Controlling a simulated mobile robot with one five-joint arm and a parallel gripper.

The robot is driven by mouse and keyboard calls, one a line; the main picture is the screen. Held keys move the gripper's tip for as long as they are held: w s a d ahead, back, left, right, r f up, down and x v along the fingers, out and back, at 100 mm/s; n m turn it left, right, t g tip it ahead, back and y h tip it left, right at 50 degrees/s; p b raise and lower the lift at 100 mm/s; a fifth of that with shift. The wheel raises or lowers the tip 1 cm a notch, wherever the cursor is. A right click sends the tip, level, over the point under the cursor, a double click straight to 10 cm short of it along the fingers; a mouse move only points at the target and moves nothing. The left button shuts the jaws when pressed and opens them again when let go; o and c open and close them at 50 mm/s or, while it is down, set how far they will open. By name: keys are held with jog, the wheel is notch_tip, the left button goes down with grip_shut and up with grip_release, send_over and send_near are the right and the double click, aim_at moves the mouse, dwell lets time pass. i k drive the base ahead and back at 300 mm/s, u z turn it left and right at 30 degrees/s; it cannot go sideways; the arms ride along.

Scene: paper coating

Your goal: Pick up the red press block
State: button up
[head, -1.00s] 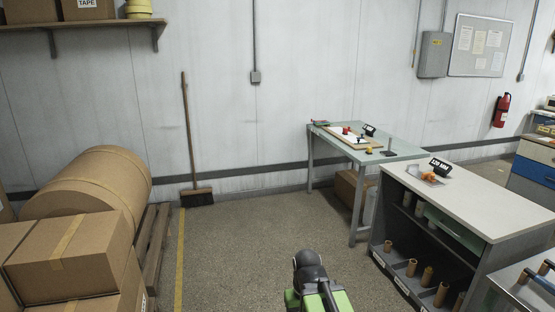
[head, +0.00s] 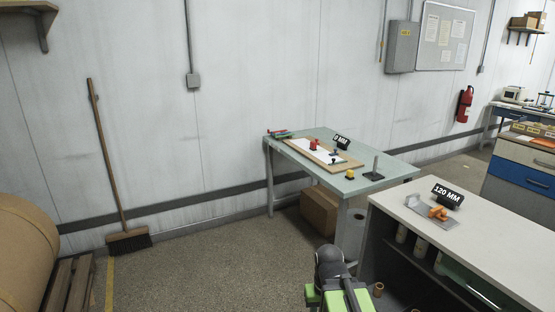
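The red press block (head: 314,144) is small and sits on the white sheet (head: 300,150) on a wooden board, on the pale green table (head: 390,170) against the wall. My arm shows at the bottom centre of the head view, black and green, well short of the table. The fingertips of my gripper cannot be made out, so I cannot tell whether it is open or shut. Nothing is seen touching the red block.
A small yellow object (head: 350,175) and a dark stand (head: 374,172) are on the green table. A white-topped shelf unit (head: 480,235) stands at the right with orange pieces (head: 438,213). A cardboard box (head: 319,208) is under the table. A broom (head: 108,170) leans left. Floor at centre-left is clear.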

aim_at(313, 145)
jog(key=z, duration=0.15)
jog(key=i, duration=2.35)
jog(key=u, duration=0.5)
jog(key=i, duration=2.5)
jog(key=u, duration=0.45)
